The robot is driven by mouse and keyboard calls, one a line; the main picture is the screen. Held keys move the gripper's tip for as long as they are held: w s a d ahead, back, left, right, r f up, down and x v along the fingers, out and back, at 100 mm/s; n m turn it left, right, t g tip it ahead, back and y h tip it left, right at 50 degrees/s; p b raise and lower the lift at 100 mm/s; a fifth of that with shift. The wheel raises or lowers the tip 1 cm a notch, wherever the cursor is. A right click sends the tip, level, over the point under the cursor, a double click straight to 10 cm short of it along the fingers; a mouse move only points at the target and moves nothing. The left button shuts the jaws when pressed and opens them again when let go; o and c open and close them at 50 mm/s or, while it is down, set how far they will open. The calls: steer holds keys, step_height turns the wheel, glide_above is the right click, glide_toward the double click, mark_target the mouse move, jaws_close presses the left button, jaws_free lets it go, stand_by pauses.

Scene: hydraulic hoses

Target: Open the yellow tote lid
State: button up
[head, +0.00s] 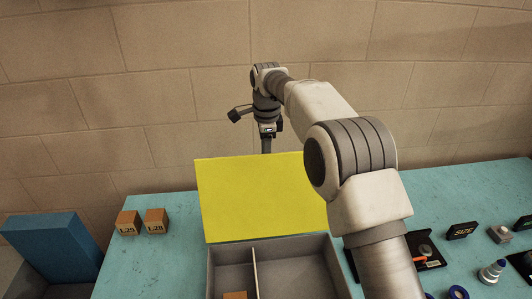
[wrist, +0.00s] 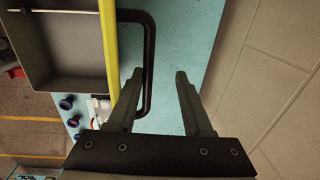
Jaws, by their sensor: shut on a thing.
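The yellow lid (head: 250,198) stands raised, close to upright, along the back edge of the grey tote (head: 333,268), which is open at the front. In the wrist view the lid shows edge-on as a yellow strip (wrist: 110,62), with a black bar handle (wrist: 151,55) on its far face. My gripper (head: 267,147) is behind the lid's top edge in the head view, its fingertips hidden there.
Two orange-brown boxes (head: 142,222) stand left of the tote, with a blue bin (head: 52,247) farther left. A block wall (head: 160,90) rises close behind.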

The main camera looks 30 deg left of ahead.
steer(key=shift+d+f, duration=0.15)
steer(key=shift+f, duration=0.4)
step_height(320, 180, up, 13)
steer(key=shift+s+d, duration=0.15)
steer(key=shift+s, duration=0.25)
steer(key=s+d+r+n+t+b, duration=0.1)
steer(key=s+d+r+n, duration=0.15)
steer(key=d, duration=0.65)
steer(key=s+d+r+n+t+b, duration=0.1)
steer(key=d+r+b, duration=0.15)
steer(key=d, duration=0.65)
steer(key=s+d+r+n, duration=0.2)
steer(key=d+r, duration=0.1)
steer(key=d, duration=0.6)
steer(key=s+d+f+n+t+b, duration=0.1)
steer(key=s+d+f+n+b, duration=0.1)
steer(key=s+d+f, duration=0.5)
steer(key=s+d+f+n+t+b, duration=0.2)
steer(key=s+d+f, duration=0.6)
steer(key=s, duration=0.5)
steer(key=shift+s+d+n, duration=0.25)
steer(key=shift+d+n, duration=0.35)
steer(key=shift+n, duration=0.25)
